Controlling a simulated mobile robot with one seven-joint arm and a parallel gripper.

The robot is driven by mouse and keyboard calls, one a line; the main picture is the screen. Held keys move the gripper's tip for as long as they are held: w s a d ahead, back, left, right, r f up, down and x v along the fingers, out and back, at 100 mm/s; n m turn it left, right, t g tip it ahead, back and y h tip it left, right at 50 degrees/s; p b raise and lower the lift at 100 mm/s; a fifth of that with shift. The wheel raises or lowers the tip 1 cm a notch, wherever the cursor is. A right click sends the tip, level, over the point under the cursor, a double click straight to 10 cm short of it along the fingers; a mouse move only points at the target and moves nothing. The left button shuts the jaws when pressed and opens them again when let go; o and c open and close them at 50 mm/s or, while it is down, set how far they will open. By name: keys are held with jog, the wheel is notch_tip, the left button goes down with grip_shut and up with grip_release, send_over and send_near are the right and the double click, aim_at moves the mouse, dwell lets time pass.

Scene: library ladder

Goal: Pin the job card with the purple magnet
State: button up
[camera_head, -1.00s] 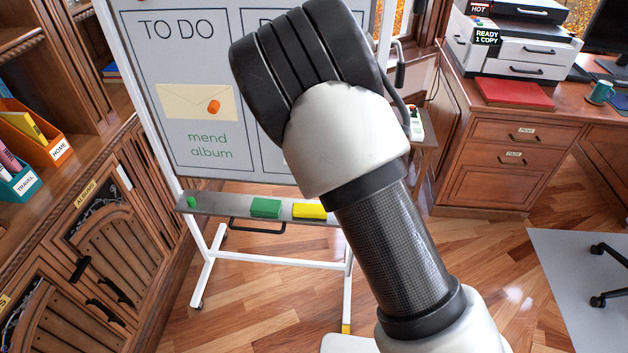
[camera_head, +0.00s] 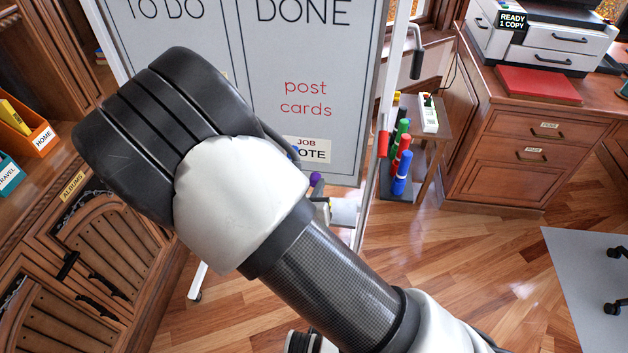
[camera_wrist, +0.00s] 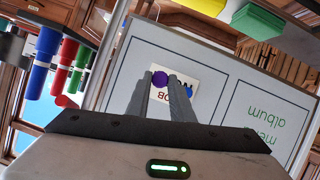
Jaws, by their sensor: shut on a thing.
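The job card (camera_head: 316,150) is a white card with "JOB" and "NOTE" lettering, flat on the lower DONE column of the whiteboard. My arm hides its left part. A blue spot, perhaps another magnet, shows on it; the card also appears upside down in the wrist view (camera_wrist: 186,97). The purple magnet (camera_head: 316,179) is a small round piece just below the card in the head view. In the wrist view the magnet (camera_wrist: 160,77) sits between my fingertips and overlaps the card. My gripper (camera_wrist: 157,87) is shut on it. I cannot tell whether the magnet touches the board.
The whiteboard (camera_head: 300,60) has red "post cards" writing above the card. Red, green and blue markers (camera_head: 402,170) stand at the right by a small side table (camera_head: 430,130). A wooden cabinet (camera_head: 110,235) is at the left.

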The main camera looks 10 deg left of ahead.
jog(key=shift+s+r, duration=0.15)
jog(key=shift+r, duration=0.1)
jog(key=shift+w+a+b, duration=0.15)
jog(key=shift+w+b, duration=0.1)
jog(key=shift+w, duration=1.85)
jog(key=shift+w+a+b, duration=0.1)
jog(key=shift+w+b, duration=0.15)
jog(key=shift+w, duration=1.85)
jog(key=shift+w, duration=0.15)
jog(key=o, duration=1)
